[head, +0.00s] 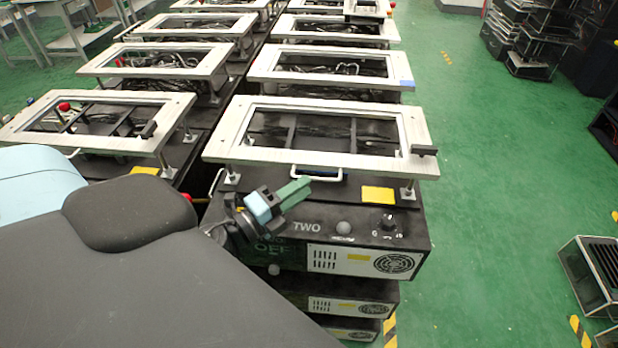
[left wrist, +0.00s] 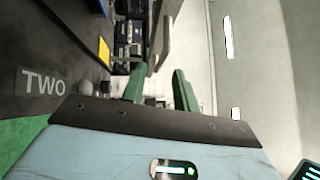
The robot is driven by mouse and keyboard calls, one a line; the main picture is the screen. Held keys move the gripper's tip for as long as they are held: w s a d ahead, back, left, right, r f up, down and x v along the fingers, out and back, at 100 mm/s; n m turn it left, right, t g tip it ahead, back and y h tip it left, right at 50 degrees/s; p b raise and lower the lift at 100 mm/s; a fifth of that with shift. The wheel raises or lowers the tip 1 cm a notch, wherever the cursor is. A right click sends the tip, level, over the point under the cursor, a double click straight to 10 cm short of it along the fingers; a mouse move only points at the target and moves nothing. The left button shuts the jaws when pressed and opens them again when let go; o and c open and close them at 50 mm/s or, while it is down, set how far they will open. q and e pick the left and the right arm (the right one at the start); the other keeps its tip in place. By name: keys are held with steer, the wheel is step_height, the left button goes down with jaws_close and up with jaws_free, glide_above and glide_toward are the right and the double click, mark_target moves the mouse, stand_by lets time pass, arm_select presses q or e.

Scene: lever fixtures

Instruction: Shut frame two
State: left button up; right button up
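Frame two (head: 232,143) is a pale metal rectangle, level above a black box marked TWO (head: 306,227). It stands raised on short posts, with a gap beneath it. A small dark handle (head: 424,151) sits at its right front corner. My left gripper (head: 300,188), with a light-blue body and green fingers, is in front of the frame's front edge, left of the TWO label. In the left wrist view its fingers (left wrist: 160,83) are apart, with a grey bar (left wrist: 165,45) beyond them; I cannot tell whether they touch it. My right gripper is out of view.
A dial (head: 387,222) and a round knob (head: 343,228) are on the box front. Similar framed units, such as the left one (head: 88,144), stand beside and behind. Green floor (head: 500,200) is clear to the right, with a dark rack (head: 592,275) at its edge.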

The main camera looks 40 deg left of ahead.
arm_select(q)
steer(key=x, duration=0.3)
steer(key=shift+w+p, duration=0.25)
steer(key=shift+p, duration=0.15)
jaws_close()
